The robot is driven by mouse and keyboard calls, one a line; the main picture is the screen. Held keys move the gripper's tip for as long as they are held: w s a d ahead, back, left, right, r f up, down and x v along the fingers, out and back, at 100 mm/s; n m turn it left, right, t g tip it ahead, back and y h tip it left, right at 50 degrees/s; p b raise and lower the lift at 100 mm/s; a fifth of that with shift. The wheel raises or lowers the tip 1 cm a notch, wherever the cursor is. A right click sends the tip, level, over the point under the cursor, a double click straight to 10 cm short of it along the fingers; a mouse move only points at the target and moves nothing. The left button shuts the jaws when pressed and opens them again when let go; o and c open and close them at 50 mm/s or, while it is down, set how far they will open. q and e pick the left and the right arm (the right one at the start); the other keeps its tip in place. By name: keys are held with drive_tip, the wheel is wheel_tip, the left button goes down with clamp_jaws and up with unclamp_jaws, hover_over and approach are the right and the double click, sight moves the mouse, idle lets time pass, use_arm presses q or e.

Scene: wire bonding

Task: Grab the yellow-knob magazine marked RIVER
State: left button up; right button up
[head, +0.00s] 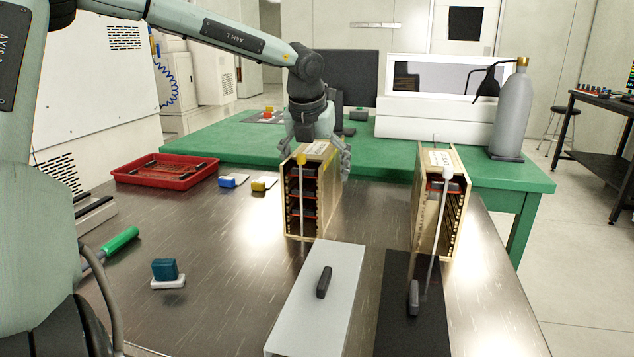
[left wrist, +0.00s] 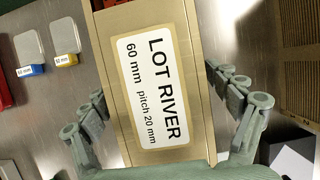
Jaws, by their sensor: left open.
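The yellow-knob magazine (head: 328,192) stands upright on the dark metal table, its slotted front facing me with a rod topped by a yellow knob (head: 301,159). In the left wrist view its top label reads LOT RIVER, 60 mm, pitch 20 mm (left wrist: 150,90). My left gripper (head: 317,155) is over its top, pointing down. In the left wrist view the gripper (left wrist: 165,118) is open, with fingers on either side of the magazine and gaps visible beside it. A second magazine (head: 430,200) with a white knob stands to the right. My right gripper is not in view.
A red tray (head: 165,178) lies at the back left. A yellow block (head: 260,185) and blue blocks (head: 165,269) sit on pale pads. A white plate (head: 318,300) and a black plate (head: 410,320) lie in front. A grey bottle (head: 511,115) stands on the green bench behind.

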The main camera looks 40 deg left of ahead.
use_arm(q)
drive_tip(key=c, duration=1.9)
drive_tip(key=shift+o, duration=0.2)
drive_tip(key=shift+w+r, duration=0.1)
drive_tip(key=shift+r, duration=0.1)
